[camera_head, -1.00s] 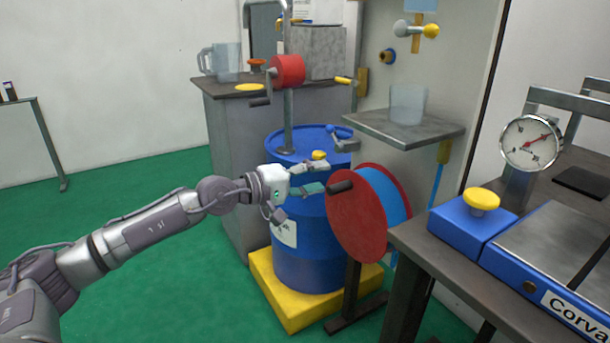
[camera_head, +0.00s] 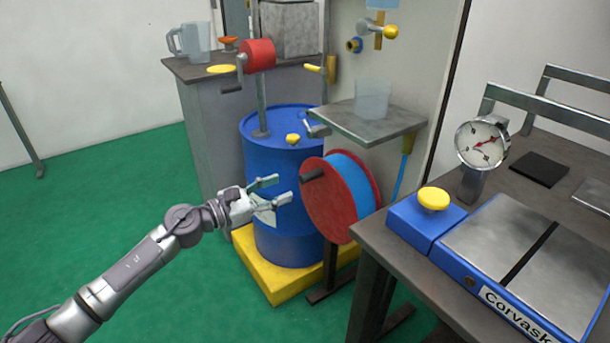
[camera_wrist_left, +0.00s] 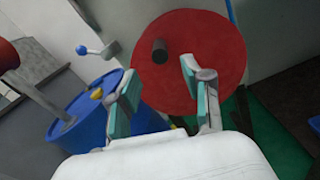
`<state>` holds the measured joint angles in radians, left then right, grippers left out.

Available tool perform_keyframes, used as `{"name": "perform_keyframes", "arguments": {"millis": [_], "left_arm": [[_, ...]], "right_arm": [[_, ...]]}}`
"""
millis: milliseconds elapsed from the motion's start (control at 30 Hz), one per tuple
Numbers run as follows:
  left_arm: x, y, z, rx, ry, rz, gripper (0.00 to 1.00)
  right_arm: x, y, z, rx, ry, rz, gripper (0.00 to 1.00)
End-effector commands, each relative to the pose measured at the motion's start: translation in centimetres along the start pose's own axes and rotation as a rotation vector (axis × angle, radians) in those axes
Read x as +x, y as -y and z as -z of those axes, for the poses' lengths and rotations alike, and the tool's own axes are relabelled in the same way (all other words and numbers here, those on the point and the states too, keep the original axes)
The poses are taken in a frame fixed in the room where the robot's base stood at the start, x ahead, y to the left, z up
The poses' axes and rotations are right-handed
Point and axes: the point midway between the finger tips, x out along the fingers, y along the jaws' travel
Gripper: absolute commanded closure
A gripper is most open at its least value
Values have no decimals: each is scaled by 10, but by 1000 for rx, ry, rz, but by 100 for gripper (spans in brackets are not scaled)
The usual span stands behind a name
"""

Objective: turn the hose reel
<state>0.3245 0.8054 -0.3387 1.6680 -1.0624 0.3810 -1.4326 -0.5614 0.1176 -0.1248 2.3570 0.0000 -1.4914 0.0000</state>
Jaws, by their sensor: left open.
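The hose reel (camera_head: 335,215) has a red disc face and blue hose wound behind it, on a dark stand beside the blue drum. Its black handle (camera_head: 313,175) sticks out from the upper left of the disc. My left gripper (camera_head: 273,191) is open and empty, just left of the reel and apart from the handle. In the left wrist view the red disc (camera_wrist_left: 195,65) fills the upper middle. The handle (camera_wrist_left: 160,50) lies beyond the open fingers (camera_wrist_left: 162,97), slightly above the gap between them. My right gripper is not in view.
A blue drum (camera_head: 270,230) on a yellow base (camera_head: 265,272) stands close behind my left gripper. A grey shelf (camera_head: 368,125) hangs above the reel. A dark workbench (camera_head: 385,240) with a blue scale is at the right. Green floor is free at left.

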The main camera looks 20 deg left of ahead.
Motion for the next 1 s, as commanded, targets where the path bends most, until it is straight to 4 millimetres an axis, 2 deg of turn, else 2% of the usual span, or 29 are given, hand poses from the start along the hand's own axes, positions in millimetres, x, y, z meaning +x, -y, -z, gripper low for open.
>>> {"name": "perform_keyframes", "arguments": {"millis": [33, 200, 400, 600, 833, 1000], "left_arm": [[13, -1, -4, 1, 5, -1, 50], [48, -1, -3, 2, 4, -1, 50], [76, -1, -1, 3, 1, -1, 50], [85, 0, -1, 5, 0, 0, 50], [86, 0, 0, 5, -1, 0, 50], [85, 0, 0, 4, -1, 0, 77]], "right_arm": [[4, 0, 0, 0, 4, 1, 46], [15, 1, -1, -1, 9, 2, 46], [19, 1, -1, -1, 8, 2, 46], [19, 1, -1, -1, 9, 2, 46], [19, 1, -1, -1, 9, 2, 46], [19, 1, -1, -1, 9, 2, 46]]}}
